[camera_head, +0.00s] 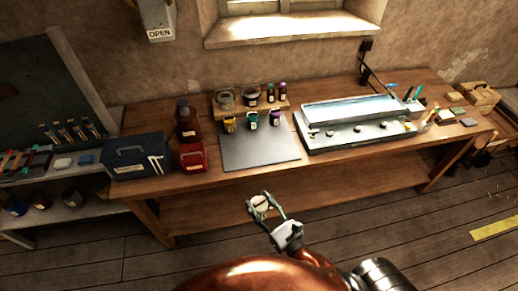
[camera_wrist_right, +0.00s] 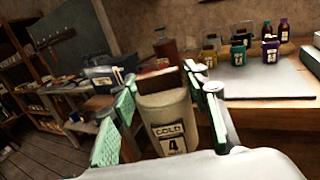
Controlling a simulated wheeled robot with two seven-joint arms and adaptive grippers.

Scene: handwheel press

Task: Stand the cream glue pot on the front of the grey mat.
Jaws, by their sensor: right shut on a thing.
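My right gripper (camera_head: 262,204) is shut on the cream glue pot (camera_head: 260,201) and holds it in front of the workbench, apart from the mat. My left gripper is out of view.
A small wooden riser (camera_head: 248,106) with several jars stands behind the mat. A red tin (camera_head: 193,157), a brown bottle (camera_head: 186,122) and a dark toolbox (camera_head: 138,158) stand left of it. A pale tray unit (camera_head: 350,131) stands to the right.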

